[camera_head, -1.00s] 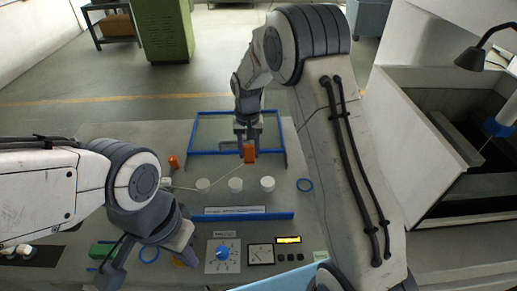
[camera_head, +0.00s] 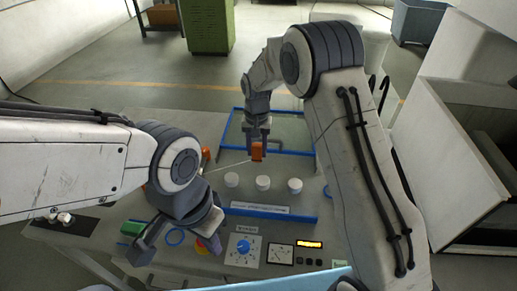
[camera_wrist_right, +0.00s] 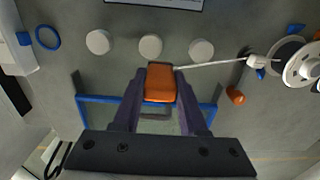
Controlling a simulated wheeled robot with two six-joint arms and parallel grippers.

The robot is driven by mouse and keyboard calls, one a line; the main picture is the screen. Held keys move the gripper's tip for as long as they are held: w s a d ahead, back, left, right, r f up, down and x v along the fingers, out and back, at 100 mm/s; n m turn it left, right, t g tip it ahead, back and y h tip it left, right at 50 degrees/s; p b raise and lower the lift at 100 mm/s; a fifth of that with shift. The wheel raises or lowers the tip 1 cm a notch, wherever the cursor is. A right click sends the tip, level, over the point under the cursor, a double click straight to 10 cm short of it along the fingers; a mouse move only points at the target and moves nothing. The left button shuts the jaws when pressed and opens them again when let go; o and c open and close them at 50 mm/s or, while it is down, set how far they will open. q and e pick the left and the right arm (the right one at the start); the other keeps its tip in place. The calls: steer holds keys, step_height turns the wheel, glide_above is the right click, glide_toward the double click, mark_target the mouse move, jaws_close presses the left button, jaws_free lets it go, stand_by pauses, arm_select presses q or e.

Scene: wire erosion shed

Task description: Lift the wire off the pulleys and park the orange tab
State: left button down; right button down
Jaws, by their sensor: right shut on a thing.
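The orange tab (camera_head: 257,151) is between the fingers of my right gripper (camera_head: 257,153), which is shut on it. The tab also shows in the right wrist view (camera_wrist_right: 160,83). The pale wire (camera_wrist_right: 215,65) runs straight from the tab to a white guide (camera_wrist_right: 256,62) beside a spool (camera_wrist_right: 301,66). Three white pulleys stand in a row: left (camera_head: 232,180), middle (camera_head: 263,183) and right (camera_head: 295,186). The wire passes clear of them in the wrist view. My left gripper (camera_head: 176,250) is open and empty over the panel's front left; its arm hides part of the panel.
A blue frame (camera_head: 281,152) lies behind the pulleys, beneath the tab. A blue rail (camera_head: 300,217) crosses in front of them. A dial (camera_head: 243,247), a meter (camera_head: 280,254) and a lit display (camera_head: 310,244) are at the front. An orange cone-like piece (camera_wrist_right: 236,95) stands near the spool.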

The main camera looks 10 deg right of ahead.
steer(key=w+a+p, duration=0.2)
steer(key=a, duration=0.9)
steer(key=shift+w+p, duration=0.4)
